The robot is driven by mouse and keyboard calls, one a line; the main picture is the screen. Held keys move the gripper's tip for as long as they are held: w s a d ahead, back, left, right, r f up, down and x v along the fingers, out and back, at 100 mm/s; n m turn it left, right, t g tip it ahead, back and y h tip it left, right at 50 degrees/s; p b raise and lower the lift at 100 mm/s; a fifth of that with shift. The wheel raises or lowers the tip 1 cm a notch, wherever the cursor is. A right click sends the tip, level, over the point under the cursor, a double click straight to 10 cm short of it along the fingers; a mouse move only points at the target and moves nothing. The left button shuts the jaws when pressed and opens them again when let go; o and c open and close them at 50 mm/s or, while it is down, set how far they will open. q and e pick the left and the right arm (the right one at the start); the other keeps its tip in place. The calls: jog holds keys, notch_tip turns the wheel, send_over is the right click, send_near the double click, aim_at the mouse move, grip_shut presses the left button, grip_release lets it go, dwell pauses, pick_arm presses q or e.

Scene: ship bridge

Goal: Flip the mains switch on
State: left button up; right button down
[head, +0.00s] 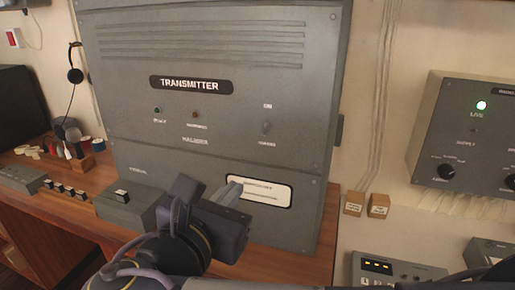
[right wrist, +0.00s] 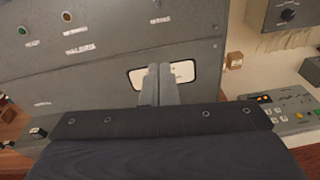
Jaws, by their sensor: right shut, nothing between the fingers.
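The grey transmitter cabinet (head: 290,85) fills the middle of the head view. A small pale toggle switch (head: 265,127) sits on its front at right, with small labels above and below; its lever position is too small to tell. My right gripper (head: 234,190) is shut and empty. It is below and left of the switch, in front of the white label plate (head: 270,192), apart from the switch. In the right wrist view my gripper's fingers (right wrist: 160,72) are together before the same plate (right wrist: 184,72); I cannot make out the switch there. My left gripper is not in view.
A green lamp (head: 157,110) and a dull amber lamp (head: 195,114) are left of the switch. A wooden desk (head: 60,215) carries small control boxes. The cabinet face around the switch is clear.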

jog(key=p, duration=0.1)
send_near(267, 139)
notch_tip(267, 139, down, 4)
jog(key=w, duration=0.3)
jog(key=shift+w+d+r+p, duration=0.25)
jog(key=shift+r, duration=0.35)
jog(key=shift+w+d+r+p, duration=0.25)
jog(key=shift+w+r+p, duration=0.05)
jog(key=shift+r, duration=0.25)
jog(key=shift+w+d+r+p, duration=0.25)
jog(key=shift+d+r, duration=0.05)
jog(key=shift+r, duration=0.3)
